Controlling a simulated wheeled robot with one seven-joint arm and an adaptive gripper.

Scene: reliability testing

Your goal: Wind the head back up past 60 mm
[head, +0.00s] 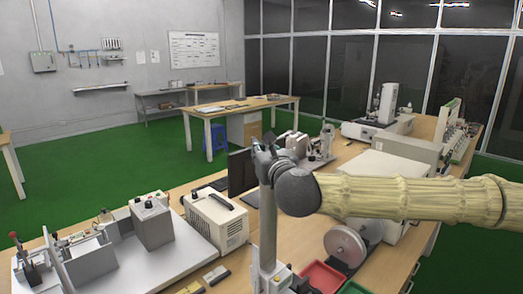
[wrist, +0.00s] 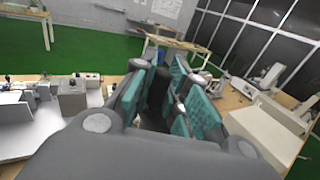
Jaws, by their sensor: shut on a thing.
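My gripper (head: 267,150) is at the top of a narrow grey upright stand (head: 267,225) on the near bench. In the wrist view its teal-padded fingers (wrist: 158,92) are closed around a dark upright piece (wrist: 158,78), which looks like a handle. Most of that piece is hidden by the fingers. My arm comes in from the right and covers part of the stand's surroundings. The head of the stand and any millimetre scale cannot be made out in either view.
On the near bench, a cream box with a handle (head: 216,222) and a grey instrument (head: 151,221) stand left of the stand. A reel (head: 345,246), a red tray (head: 322,277) and a large pale machine (head: 375,172) are to the right. Green floor lies beyond.

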